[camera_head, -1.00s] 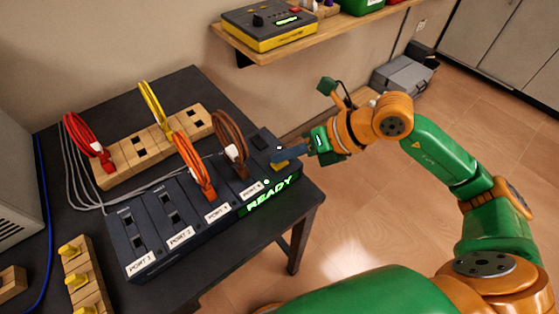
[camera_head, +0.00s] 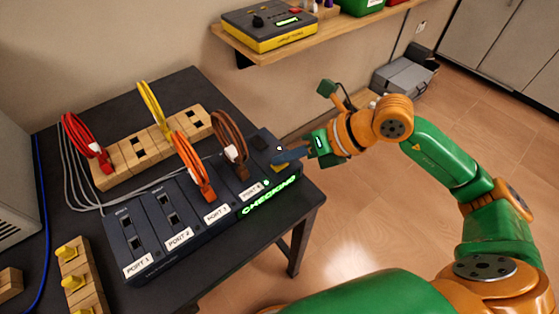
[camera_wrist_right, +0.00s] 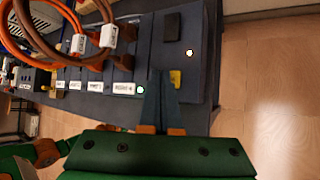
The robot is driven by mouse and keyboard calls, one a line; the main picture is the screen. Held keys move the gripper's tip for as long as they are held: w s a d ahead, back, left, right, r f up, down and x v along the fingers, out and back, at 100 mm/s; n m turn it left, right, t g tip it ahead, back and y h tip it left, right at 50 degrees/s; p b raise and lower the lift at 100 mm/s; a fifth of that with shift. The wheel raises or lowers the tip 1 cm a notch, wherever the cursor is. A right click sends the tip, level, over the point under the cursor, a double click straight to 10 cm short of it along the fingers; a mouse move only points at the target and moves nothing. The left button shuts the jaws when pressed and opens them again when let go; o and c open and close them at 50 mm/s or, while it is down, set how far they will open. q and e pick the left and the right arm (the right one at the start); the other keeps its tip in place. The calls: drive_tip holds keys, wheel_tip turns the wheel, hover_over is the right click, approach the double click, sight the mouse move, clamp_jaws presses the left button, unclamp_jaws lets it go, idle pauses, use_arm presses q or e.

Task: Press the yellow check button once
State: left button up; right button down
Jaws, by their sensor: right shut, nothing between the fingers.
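The dark port panel (camera_head: 151,251) sits on the table, with its lit green display (camera_head: 268,198) reading "CHECKING". The yellow check button (camera_wrist_right: 175,79) shows beside my fingertips at the panel's right end in the right wrist view; the fingers partly hide it. My right gripper (camera_head: 277,158) is shut and empty, its tips down at the button. Whether they touch it or press it in, I cannot tell. A small light (camera_wrist_right: 190,53) glows near the button, and a green light (camera_wrist_right: 141,87) glows by the port 4 label. My left gripper is not in view.
An orange cable (camera_head: 190,160) stands at port 3 and a brown cable (camera_head: 230,128) at port 4. A wooden block (camera_head: 157,142) behind holds red and yellow cables. A shelf (camera_head: 335,32) carries a yellow-and-grey device (camera_head: 269,30).

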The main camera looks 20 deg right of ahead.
sight(285, 168)
drive_tip(key=shift+r+p, duration=0.5)
drive_tip(key=shift+r, duration=0.25)
drive_tip(key=shift+r, duration=0.1)
wheel_tip(285, 168, up, 5)
drive_tip(key=p, duration=0.4)
idle(0.4)
